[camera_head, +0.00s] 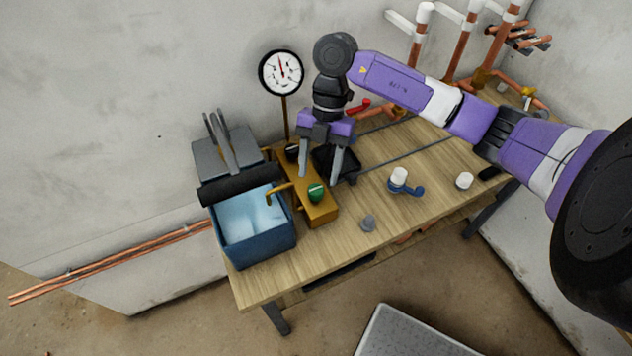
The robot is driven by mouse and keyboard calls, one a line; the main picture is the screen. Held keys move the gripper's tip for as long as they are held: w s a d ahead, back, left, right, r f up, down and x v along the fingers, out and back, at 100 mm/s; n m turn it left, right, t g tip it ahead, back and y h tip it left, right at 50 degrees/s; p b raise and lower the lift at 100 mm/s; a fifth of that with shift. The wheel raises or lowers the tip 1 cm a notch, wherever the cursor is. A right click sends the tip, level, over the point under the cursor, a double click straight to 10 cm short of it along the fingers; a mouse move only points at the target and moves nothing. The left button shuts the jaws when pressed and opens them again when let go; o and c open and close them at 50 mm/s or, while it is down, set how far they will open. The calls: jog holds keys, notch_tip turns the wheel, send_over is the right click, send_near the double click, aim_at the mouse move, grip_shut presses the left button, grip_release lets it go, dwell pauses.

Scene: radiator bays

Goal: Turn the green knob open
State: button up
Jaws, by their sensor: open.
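The green knob (316,192) sits on top of the front end of a yellow-brown block (322,214) on the workbench. My gripper (320,179) points down over the block, with its two grey fingers spread apart and nothing seen between them. The fingertips are close to the knob, slightly behind it in the picture. I cannot tell whether a finger touches the knob or the block. The knob's top is in plain view.
A blue bin (258,250) of pale liquid stands left of the block, with a brass spout (281,190) between them. A pressure gauge (281,72) rises behind. A blue-handled white valve (401,183), a grey knob (368,223) and a white cap (464,180) lie right. Copper pipes (462,45) stand at the back.

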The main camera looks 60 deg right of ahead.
aim_at(316, 187)
jog(key=shift+x, duration=2.05)
jog(key=shift+c, duration=0.4)
grip_shut()
